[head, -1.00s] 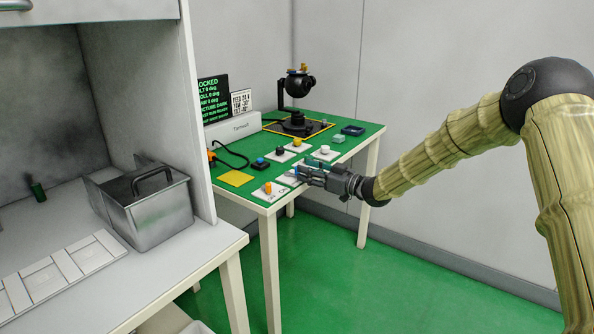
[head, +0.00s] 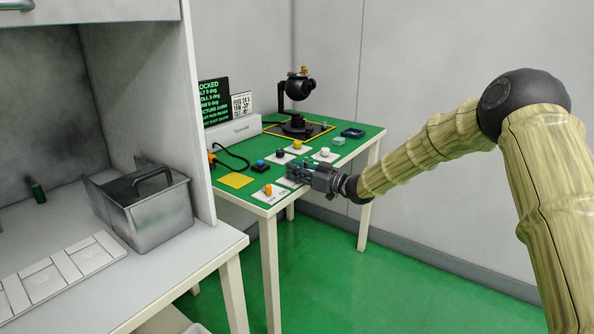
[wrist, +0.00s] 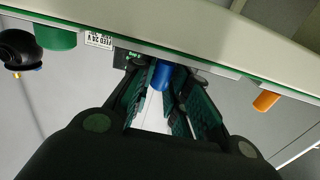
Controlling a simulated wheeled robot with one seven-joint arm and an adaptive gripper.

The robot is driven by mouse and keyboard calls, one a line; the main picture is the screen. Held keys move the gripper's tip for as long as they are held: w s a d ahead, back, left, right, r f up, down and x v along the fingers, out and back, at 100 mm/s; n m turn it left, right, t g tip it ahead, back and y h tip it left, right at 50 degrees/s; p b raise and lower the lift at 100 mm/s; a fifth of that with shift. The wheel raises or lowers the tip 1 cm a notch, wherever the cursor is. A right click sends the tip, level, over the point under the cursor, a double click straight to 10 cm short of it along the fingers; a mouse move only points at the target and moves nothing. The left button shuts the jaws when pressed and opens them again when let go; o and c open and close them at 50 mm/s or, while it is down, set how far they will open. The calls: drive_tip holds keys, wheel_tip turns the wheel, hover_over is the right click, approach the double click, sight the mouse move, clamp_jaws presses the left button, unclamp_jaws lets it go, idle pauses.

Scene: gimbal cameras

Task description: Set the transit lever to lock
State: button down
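A blue upright lever handle (wrist: 161,75) stands between my fingertips in the wrist view. I cannot read a label naming it as the transit lever. My gripper (wrist: 160,85) looks open around it, with a finger on each side and gaps visible. In the head view my gripper (head: 296,171) is low over a white plate at the green table's front edge, and its fingers hide the blue handle. An orange lever (head: 268,190) on an ON/OFF plate is to the left; it also shows right in the wrist view (wrist: 265,101).
The green table (head: 235,195) bears a black gimbal camera (head: 297,105), a screen (head: 214,103) reading "LOCKED", a blue button (head: 259,165), and black, yellow and white knobs. A grey bench with a metal box (head: 150,215) is at left. Open floor lies in front.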

drive_tip(key=shift+w+d+r, duration=0.3)
drive_tip(key=shift+w+d+r+n+g+p, duration=0.1)
drive_tip(key=shift+w+r+n+g+p, duration=0.2)
drive_tip(key=shift+p, duration=0.55)
drive_tip(key=shift+f+n+g+y+p, duration=0.15)
drive_tip(key=shift+n+g+y+p, duration=0.45)
drive_tip(key=shift+g+p, duration=0.25)
drive_tip(key=shift+w+f+n+g+y+p, duration=0.1)
drive_tip(key=shift+n+g+y+p, duration=0.25)
drive_tip(key=shift+g, duration=0.3)
drive_tip(key=shift+w+f+n+g+y+p, duration=0.1)
drive_tip(key=shift+n+g+y, duration=0.05)
drive_tip(key=shift+n+g, duration=0.4)
drive_tip(key=shift+s, duration=0.1)
